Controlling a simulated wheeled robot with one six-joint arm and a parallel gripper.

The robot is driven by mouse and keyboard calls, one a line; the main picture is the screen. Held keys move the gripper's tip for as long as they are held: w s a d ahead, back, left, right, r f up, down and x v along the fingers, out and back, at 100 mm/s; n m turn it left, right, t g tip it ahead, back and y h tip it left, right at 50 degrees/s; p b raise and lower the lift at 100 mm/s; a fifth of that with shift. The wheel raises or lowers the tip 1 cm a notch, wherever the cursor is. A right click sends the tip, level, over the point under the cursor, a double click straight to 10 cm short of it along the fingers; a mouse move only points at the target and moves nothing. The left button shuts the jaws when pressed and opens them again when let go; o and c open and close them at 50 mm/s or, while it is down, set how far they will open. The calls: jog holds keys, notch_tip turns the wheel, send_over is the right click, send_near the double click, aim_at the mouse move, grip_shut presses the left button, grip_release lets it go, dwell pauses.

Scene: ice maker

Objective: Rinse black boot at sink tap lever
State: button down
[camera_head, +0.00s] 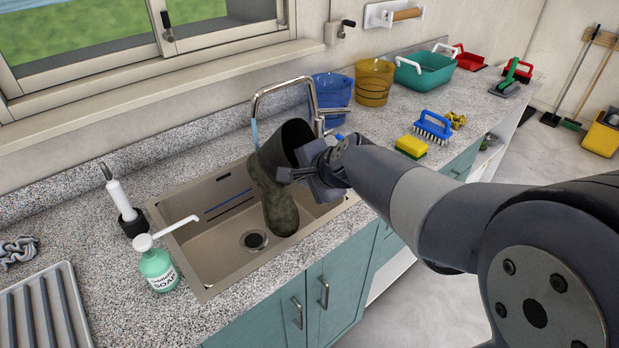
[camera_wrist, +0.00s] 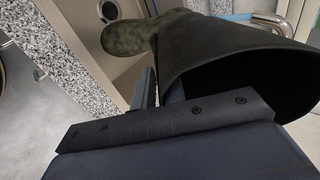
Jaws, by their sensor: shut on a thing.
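The black boot (camera_head: 292,140) hangs over the sink basin (camera_head: 190,225), its open top up and its foot down. Its foot and lower shaft are coated in brownish-green mud. My gripper (camera_head: 300,174) is shut on the wall of the boot's shaft near the top; in the wrist view the boot's dark opening (camera_wrist: 255,85) faces the camera. The curved metal tap (camera_head: 285,84) stands behind the boot, and a blue water stream (camera_head: 254,134) falls from its spout beside the boot's left side. The tap lever (camera_head: 334,113) sticks out to the right of the tap. The boot hides part of the basin.
A soap bottle (camera_head: 157,264) and a white-handled brush in a holder (camera_head: 126,208) stand left of the sink. A blue bucket (camera_head: 333,92), a yellow bucket (camera_head: 374,80), a sponge (camera_head: 411,146) and a blue brush (camera_head: 433,126) are on the right counter.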

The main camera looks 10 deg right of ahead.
jog(key=shift+w+a+f+p, duration=0.25)
jog(key=shift+w+a, duration=0.5)
jog(key=shift+w, duration=0.7)
jog(key=shift+w+a+f+p, duration=0.3)
jog(key=shift+w+a, duration=0.45)
jog(key=shift+w, duration=0.65)
jog(key=shift+w+a+f+p, duration=0.25)
jog(key=shift+w+a, duration=0.5)
jog(key=shift+w, duration=0.7)
jog(key=shift+s+d+f+b, duration=0.15)
jog(key=shift+s+d+b, duration=0.05)
jog(key=shift+d+b, duration=0.4)
jog(key=s+d+b, duration=0.2)
jog(key=d+b, duration=0.2)
jog(key=d, duration=0.2)
jog(key=shift+s, duration=0.35)
jog(key=shift+d+r, duration=0.15)
jog(key=shift+r, duration=0.05)
jog(key=s+d+r+p, duration=0.1)
jog(key=s+d+r, duration=0.1)
jog(key=d+r, duration=0.2)
jog(key=shift+d, duration=0.3)
jog(key=shift+f, duration=0.1)
